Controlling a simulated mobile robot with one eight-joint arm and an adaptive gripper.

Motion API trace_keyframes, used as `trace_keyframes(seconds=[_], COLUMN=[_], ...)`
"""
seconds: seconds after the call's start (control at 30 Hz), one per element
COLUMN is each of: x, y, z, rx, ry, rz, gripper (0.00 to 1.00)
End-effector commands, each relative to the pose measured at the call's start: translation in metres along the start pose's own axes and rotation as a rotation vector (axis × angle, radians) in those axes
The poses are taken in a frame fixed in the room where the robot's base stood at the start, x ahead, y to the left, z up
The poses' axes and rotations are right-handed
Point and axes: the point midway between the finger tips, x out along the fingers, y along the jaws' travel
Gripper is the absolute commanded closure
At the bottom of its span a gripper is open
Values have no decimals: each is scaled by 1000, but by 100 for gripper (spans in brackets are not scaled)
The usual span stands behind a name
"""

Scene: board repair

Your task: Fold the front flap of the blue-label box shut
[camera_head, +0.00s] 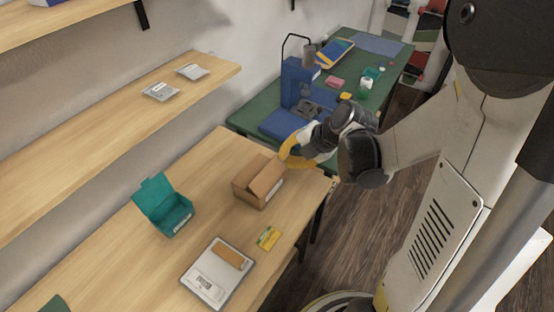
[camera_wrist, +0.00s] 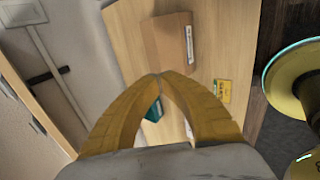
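The brown cardboard box (camera_head: 247,189) stands on the wooden table, with one flap (camera_head: 268,178) slanting up over its top. A small pale label shows on its side; I cannot make out blue on it. The box (camera_wrist: 168,42) is also in the wrist view, beyond my fingertips, with its label at the right side. My gripper (camera_wrist: 159,75) has its yellow fingertips together with nothing between them. In the head view my gripper (camera_head: 284,153) is above and beyond the box's back right, apparently apart from it. Which flap is the front one is unclear.
An open teal box (camera_head: 165,208) stands left of the cardboard box. A white scale (camera_head: 207,290) with a brown block (camera_head: 230,257) and a yellow-green packet (camera_head: 268,238) lie nearer. A green table (camera_head: 345,122) holds a blue machine (camera_head: 296,82). A wooden shelf (camera_head: 110,125) hangs at left.

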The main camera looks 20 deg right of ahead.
Motion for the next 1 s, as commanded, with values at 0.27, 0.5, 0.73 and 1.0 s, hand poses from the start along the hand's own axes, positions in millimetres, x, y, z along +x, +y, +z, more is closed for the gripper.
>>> trace_keyframes(seconds=[0.27, 0.5, 0.73, 1.0], x=[54, 104, 130, 135], y=[-2, -1, 0, 2], z=[0, 0, 0, 0], rx=[-2, 0, 1, 3], ry=[1, 0, -1, -1], rz=[2, 3, 3, 3], gripper=[100, 100, 100, 100])
